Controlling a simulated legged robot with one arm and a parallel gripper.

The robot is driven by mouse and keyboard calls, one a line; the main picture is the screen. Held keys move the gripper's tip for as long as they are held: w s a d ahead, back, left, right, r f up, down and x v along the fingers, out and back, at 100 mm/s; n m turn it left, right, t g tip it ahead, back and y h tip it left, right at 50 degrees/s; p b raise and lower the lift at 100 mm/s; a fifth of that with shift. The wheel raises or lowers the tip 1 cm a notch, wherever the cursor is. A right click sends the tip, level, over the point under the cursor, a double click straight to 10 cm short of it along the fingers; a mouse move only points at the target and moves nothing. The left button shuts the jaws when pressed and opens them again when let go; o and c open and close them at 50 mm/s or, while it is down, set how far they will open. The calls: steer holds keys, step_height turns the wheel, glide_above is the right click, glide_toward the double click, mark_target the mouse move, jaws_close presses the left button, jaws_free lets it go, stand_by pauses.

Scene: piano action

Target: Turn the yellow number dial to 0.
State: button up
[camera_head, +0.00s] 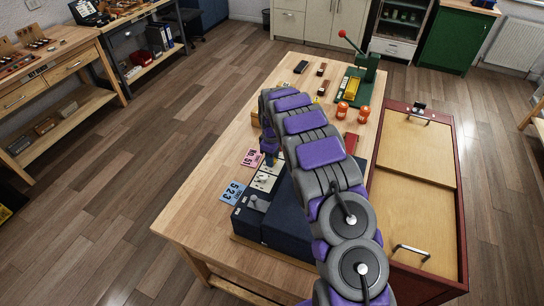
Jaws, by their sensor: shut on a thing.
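A dark blue box (284,222) stands at the near end of the wooden table. Its light panel (266,182) carries small knobs, and a grey knob (254,203) sits at its near end. My gripper (270,160) points down at the far part of this panel. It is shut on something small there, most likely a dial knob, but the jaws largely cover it. I cannot make out a yellow dial or its number; my arm hides much of that area. A blue card with 523 (233,192) and a pink card with digits (252,158) lie left of the box.
On the table's far part are a green press (366,72) with a red-knobbed lever, orange parts (342,109) and small dark blocks (301,67). A red-framed cabinet (461,215) with a wooden top stands to the right. The table's left strip (200,200) is clear.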

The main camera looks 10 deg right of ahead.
steer(key=m, duration=0.4)
steer(key=shift+r+m, duration=0.1)
steer(key=shift+m, duration=0.2)
steer(key=shift+w+m+p, duration=0.1)
steer(key=shift+m+p, duration=0.2)
steer(key=shift+m, duration=1.6)
steer(key=o, duration=1)
steer(key=shift+o, duration=0.2)
step_height(320, 180, up, 17)
steer(key=shift+p, duration=0.35)
